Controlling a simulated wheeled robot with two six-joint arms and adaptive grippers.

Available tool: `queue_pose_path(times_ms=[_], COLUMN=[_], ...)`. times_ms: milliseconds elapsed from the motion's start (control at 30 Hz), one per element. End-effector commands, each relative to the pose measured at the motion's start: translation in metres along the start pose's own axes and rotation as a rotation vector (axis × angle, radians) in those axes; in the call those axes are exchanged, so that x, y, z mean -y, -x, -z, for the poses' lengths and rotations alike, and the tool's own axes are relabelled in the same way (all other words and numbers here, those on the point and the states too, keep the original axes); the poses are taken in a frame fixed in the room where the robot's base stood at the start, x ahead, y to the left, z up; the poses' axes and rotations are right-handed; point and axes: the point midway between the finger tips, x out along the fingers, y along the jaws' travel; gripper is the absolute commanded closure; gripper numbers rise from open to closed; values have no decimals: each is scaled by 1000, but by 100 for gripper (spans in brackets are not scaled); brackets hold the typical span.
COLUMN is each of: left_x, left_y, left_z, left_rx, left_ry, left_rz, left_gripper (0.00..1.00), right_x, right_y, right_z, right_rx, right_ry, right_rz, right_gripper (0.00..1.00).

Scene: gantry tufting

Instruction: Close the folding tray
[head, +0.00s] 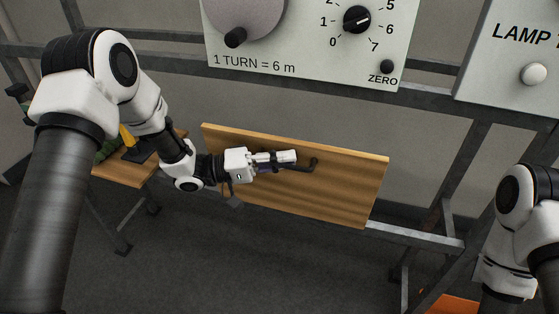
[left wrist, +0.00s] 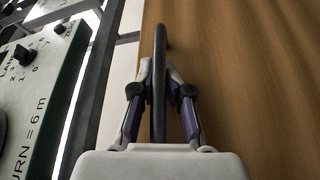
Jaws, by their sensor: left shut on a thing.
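The folding tray (head: 340,190) is a wooden board in the middle of the head view. It stands steeply tilted below the dial panel, with its broad face towards me. A dark bar handle (head: 314,162) is fixed to its face. My left gripper (head: 292,158) is at the handle, and in the left wrist view (left wrist: 161,90) its two fingers are shut around the dark bar (left wrist: 159,60). The tray's wood grain (left wrist: 240,80) fills the right of that view. The gripper hides part of the handle in the head view. My right gripper is out of view; only the right arm shows.
A grey panel (head: 300,75) with a crank and a dial hangs above the tray. A lamp panel (head: 520,50) is at the upper right. A wooden shelf (head: 125,172) with items sits at left behind my left arm. Metal frame bars (head: 415,237) run below the tray.

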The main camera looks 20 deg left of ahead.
Motion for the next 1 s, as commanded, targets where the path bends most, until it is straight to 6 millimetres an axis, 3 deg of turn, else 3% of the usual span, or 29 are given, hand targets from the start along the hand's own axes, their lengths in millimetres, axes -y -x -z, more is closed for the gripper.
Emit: queue_pose_path(times_ms=[600,633,700,1000], left_x=[-1,-1,-1,0], left_y=[-4,-4,-4,-4], left_z=[9,9,9,9], left_rx=[1,1,1,0], left_ry=[-7,-7,-6,-6], left_rz=[-2,-2,-2,-1], left_gripper=[100,84,63,63], right_x=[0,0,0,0], right_y=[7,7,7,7], right_z=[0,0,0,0], right_rx=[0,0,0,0], right_ry=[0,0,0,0], right_rz=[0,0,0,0], right_gripper=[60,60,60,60])
